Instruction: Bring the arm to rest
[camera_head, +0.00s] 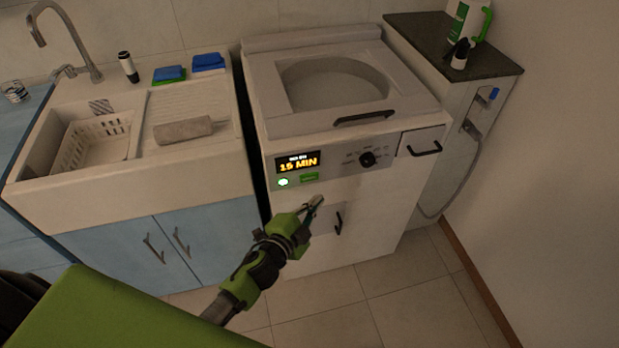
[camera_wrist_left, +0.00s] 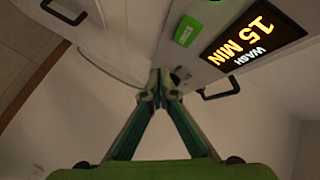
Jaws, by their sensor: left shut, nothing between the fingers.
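My left arm, green and black, comes in from the lower left in the head view. Its gripper (camera_head: 314,203) is shut and empty in front of the washing machine (camera_head: 270,110). The left wrist view shows the two fingers meeting at their tips (camera_wrist_left: 158,88). The machine's lit display (camera_head: 298,162) reads "15 MIN", with "WASH" legible in the wrist view (camera_wrist_left: 255,38). A green button (camera_head: 309,176) sits below the display, just above the fingertips in the head view. I cannot tell the exact gap between the fingers and the machine's front. My right gripper is not in view.
A sink (camera_head: 28,172) with a basket (camera_head: 92,146) and sponges (camera_head: 208,62) stands left of the machine, over blue cabinets (camera_head: 130,243). A dark-topped cabinet (camera_head: 425,30) with bottles stands right. A white wall (camera_head: 560,190) bounds the right. The tiled floor (camera_head: 415,300) in front is clear.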

